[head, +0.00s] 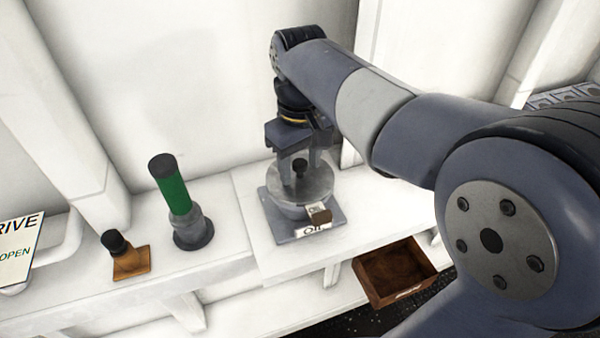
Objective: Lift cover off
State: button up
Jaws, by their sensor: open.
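The cover (296,187) is a round grey metal lid with a dark knob (299,168) at its middle. It sits on a round pot on a square grey base plate (290,233), with a label reading "OIL" at the front. A small brown block with a pale tag (319,213) shows at the cover's front right edge. My gripper (299,160) is open and points down over the cover, with its fingers on either side of the knob. I cannot tell whether the fingers touch the knob.
A green cylinder with a black top (175,190) stands to the left. A black knob on a brown base (125,256) is further left, near a sign (18,250). An open brown wooden box (396,272) is at lower right. The white wall rises close behind.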

jog(key=shift+c, duration=0.4)
jog(key=c, duration=1)
